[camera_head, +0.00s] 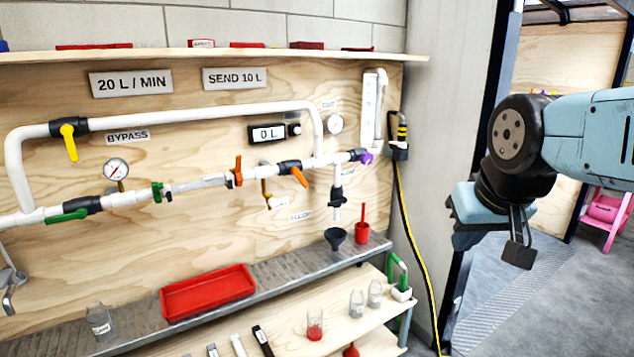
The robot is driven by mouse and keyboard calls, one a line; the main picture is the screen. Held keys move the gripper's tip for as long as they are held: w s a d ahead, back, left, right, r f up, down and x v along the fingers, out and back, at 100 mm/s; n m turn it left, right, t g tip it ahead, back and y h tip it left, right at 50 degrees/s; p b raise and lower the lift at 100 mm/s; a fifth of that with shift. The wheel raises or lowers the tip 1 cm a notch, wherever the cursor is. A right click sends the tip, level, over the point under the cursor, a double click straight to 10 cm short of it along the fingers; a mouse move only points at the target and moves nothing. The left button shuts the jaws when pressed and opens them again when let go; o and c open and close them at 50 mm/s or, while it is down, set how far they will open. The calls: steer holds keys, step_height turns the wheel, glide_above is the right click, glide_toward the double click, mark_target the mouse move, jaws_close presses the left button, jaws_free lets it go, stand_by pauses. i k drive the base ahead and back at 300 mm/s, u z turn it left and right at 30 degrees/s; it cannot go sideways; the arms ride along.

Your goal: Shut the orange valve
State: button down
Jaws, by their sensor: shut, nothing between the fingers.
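The orange valve handle (300,178) sits on a black valve body (287,166) in the lower white pipe, right of centre on the plywood wall. The handle slants down and to the right, at an angle to the pipe line. A second, upright orange piece (238,170) is on the same pipe to its left. My gripper (520,250) hangs at the right, in front of the doorway and well away from the valve. Its fingers point down and are shut with nothing held.
A yellow valve (69,140) is on the bypass pipe and a green valve (68,216) is at lower left. A metal shelf below holds a red tray (207,292) and a black funnel (335,238). A yellow-black cable (411,230) hangs between my gripper and the pipework.

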mark_target(295, 170)
steer(key=k, duration=0.45)
steer(key=z, duration=0.65)
steer(key=i, duration=1.65)
steer(key=u, duration=0.6)
